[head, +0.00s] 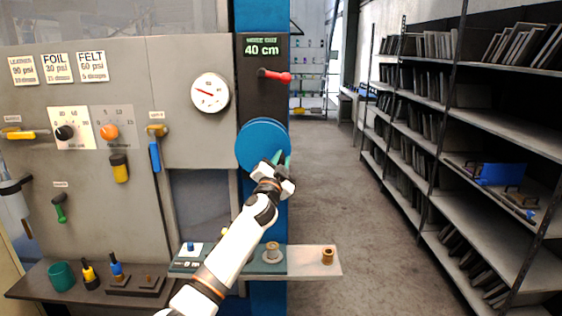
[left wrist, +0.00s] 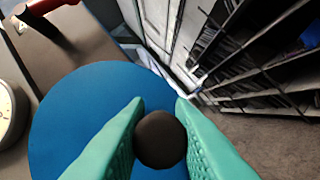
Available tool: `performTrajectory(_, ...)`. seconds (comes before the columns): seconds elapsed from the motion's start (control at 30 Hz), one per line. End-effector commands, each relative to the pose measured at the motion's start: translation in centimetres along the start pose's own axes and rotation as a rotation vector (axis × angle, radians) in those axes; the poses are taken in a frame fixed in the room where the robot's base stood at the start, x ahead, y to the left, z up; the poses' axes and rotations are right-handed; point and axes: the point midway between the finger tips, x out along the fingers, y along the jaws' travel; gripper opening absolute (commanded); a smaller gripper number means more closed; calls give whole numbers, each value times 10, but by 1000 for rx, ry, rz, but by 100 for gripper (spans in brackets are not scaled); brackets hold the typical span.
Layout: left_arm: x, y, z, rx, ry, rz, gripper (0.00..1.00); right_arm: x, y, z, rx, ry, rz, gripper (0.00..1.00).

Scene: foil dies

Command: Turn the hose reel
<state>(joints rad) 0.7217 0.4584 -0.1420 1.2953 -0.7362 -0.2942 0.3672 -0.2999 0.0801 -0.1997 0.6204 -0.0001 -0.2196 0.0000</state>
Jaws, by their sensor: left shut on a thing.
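The hose reel is most likely the round blue disc (head: 258,140) on the front of the blue column, below the "40 cm" display. It also fills much of the left wrist view (left wrist: 75,110). My left gripper (head: 279,163) is at the lower right part of the disc. In the left wrist view its green fingers (left wrist: 158,140) stand on both sides of a dark round knob (left wrist: 159,139) in front of the disc, and they are shut on it. The knob is hidden by the gripper in the head view. My right gripper is not in view.
A red-handled lever (head: 275,75) sticks out above the disc, and a pressure gauge (head: 209,92) is to its left. A small shelf (head: 312,262) with spools juts out below. Dark shelving (head: 470,110) stands at right, with open floor (head: 330,190) between.

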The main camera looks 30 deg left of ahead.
Motion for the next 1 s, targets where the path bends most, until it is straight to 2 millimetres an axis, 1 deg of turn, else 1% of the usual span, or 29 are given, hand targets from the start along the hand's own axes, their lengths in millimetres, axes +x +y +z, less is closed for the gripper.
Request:
performTrajectory(0.03,0,-2,-1,-1,3,-2,27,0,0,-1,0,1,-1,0)
performTrajectory(0.13,0,-1,-1,-1,3,-1,43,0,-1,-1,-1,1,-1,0)
performTrajectory(0.43,-1,-1,-1,-1,1,0,44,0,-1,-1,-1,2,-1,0)
performTrajectory(0.57,-9,-1,-2,1,1,1,44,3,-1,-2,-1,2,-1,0)
performTrajectory(0.67,-23,-2,-2,2,0,0,44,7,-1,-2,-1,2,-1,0)
performTrajectory(1.0,-91,-4,-3,1,0,-2,44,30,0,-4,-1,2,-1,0)
